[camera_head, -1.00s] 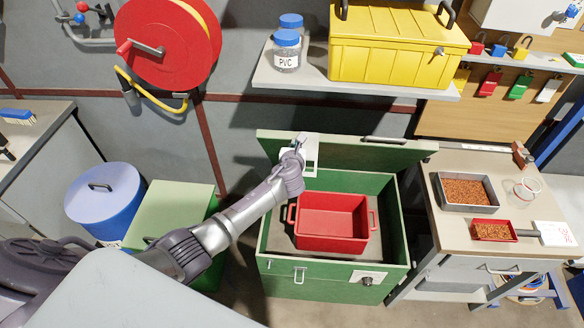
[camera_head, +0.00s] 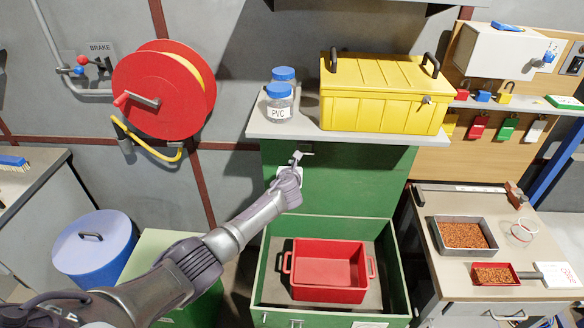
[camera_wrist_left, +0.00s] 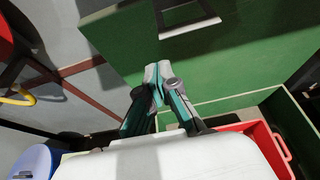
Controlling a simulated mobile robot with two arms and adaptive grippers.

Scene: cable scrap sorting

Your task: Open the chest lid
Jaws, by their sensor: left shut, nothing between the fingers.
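The green chest (camera_head: 402,290) stands open below the shelf, and its inside shows. Its green lid (camera_head: 350,185) stands raised at the back, close to upright, its top reaching the shelf's front edge. It also fills much of the left wrist view (camera_wrist_left: 240,60). My left gripper (camera_head: 298,157) is shut and empty in front of the lid's inner face. Its fingertips are together in the left wrist view (camera_wrist_left: 158,72). I cannot tell whether they touch the lid. My right gripper is not in view.
A red bin (camera_head: 330,270) sits inside the chest. Above the lid, a shelf (camera_head: 255,125) holds a yellow case (camera_head: 380,95) and two blue-capped jars. A workbench (camera_head: 450,285) with trays stands at the right. A blue drum (camera_head: 95,250) is at the left.

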